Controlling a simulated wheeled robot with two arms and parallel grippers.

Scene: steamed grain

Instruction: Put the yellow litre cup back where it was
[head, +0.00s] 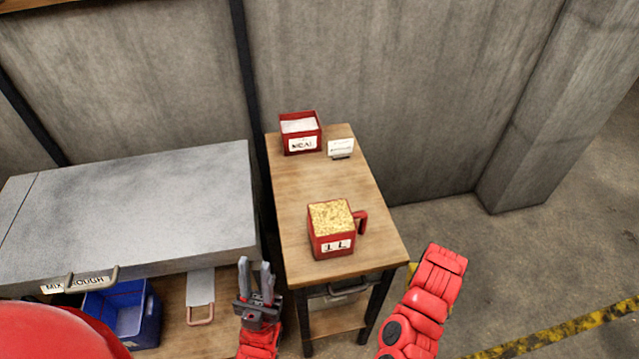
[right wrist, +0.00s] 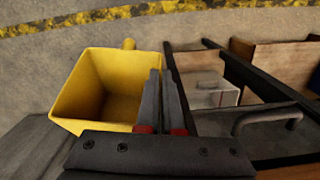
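The yellow litre cup (right wrist: 85,85) fills the left of the right wrist view, its open top showing an empty inside. My right gripper (right wrist: 162,85) is closed at the cup's right wall, with its fingers seeming to pinch that wall. Floor shows beyond the cup, so it appears held off the ground. In the head view only a sliver of yellow (head: 412,268) shows behind my right forearm, right of the small wooden table; the right gripper is hidden there. My left gripper (head: 256,278) is empty, fingers apart, in front of the table's left side.
A red 1 L cup of grain (head: 332,215) stands on the small wooden table (head: 295,200), with a red meal box (head: 300,130) and white card (head: 341,148) behind. A grey lid (head: 130,215) and blue bin (head: 125,312) are left.

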